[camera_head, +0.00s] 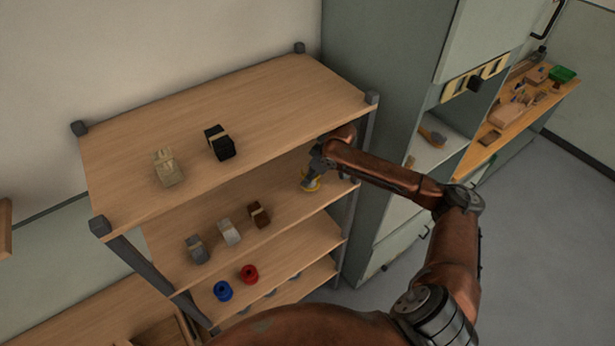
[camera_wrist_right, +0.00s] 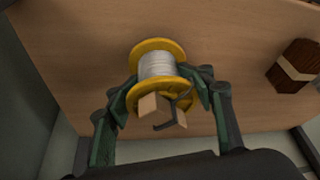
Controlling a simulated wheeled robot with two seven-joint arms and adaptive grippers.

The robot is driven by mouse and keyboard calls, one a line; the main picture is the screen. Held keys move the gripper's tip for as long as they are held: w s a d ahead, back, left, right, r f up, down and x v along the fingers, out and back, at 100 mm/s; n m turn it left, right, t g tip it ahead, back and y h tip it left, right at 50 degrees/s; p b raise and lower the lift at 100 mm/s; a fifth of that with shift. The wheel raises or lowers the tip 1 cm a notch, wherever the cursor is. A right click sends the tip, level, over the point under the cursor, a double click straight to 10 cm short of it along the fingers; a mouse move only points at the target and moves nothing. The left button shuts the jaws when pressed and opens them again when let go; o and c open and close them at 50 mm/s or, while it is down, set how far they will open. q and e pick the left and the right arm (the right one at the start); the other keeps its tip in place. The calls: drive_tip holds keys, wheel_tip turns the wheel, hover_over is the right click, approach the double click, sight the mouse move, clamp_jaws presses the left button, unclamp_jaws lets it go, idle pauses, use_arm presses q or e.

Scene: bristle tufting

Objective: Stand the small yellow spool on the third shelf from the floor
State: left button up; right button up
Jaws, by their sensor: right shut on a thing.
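The small yellow spool (camera_head: 311,185), wound with pale wire, is at the right part of the shelf just below the top board. In the right wrist view the yellow spool (camera_wrist_right: 158,65) shows both yellow flanges against the wood of the shelf (camera_wrist_right: 90,45). My right gripper (camera_head: 313,172) is shut on it, with a green-padded finger (camera_wrist_right: 160,92) on each side. I cannot tell whether the spool touches the board. Small pale wooden pieces and a dark hook overlap its lower flange. My left gripper is not in view.
The same shelf holds grey (camera_head: 197,249), light (camera_head: 229,232) and brown bundles (camera_head: 258,215) left of the spool. A blue spool (camera_head: 223,291) and a red spool (camera_head: 249,274) stand one shelf lower. The top board (camera_head: 290,95) hangs over the gripper; a post (camera_head: 360,150) stands close right.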

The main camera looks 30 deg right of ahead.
drive_tip(key=shift+w+a+r, duration=0.1)
drive_tip(key=shift+w+a, duration=0.25)
drive_tip(key=shift+w, duration=0.2)
drive_tip(key=shift+w+a+f, duration=0.1)
drive_tip(key=shift+w+f, duration=0.05)
drive_tip(key=shift+f, duration=0.1)
drive_tip(key=shift+f+p, duration=0.55)
drive_tip(key=shift+f, duration=0.2)
drive_tip(key=o, duration=1.3)
drive_tip(key=shift+r, duration=0.1)
